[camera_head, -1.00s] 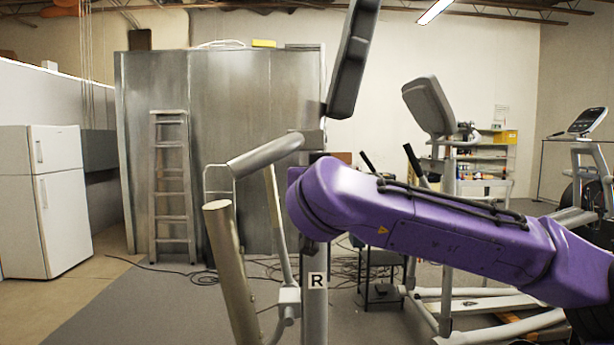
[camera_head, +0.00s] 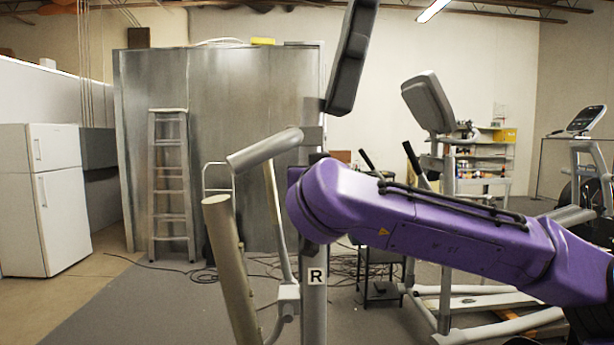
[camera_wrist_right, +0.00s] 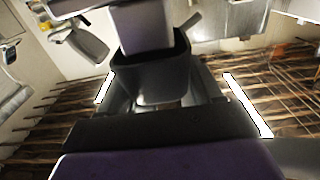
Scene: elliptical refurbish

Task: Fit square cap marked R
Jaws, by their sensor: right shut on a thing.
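A grey upright post carries a white square label marked R (camera_head: 316,277) in the head view. My right arm reaches in from the right, and its purple link covers the post above the label. The right gripper is hidden behind that link in the head view. In the right wrist view my right gripper (camera_wrist_right: 155,95) is shut on a dark, rounded-square piece (camera_wrist_right: 150,75). A purple-grey part rises above this piece. I cannot tell for sure whether the piece is the cap, and no R shows on it. My left gripper is not in view.
A dark console (camera_head: 351,60) rises above the post. A curved grey handle (camera_head: 264,150) and a thick slanted tube (camera_head: 231,270) stand to the left. Cables lie on the floor. Another exercise machine (camera_head: 428,103) stands behind my arm. A ladder (camera_head: 169,190) leans against the metal cabinet.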

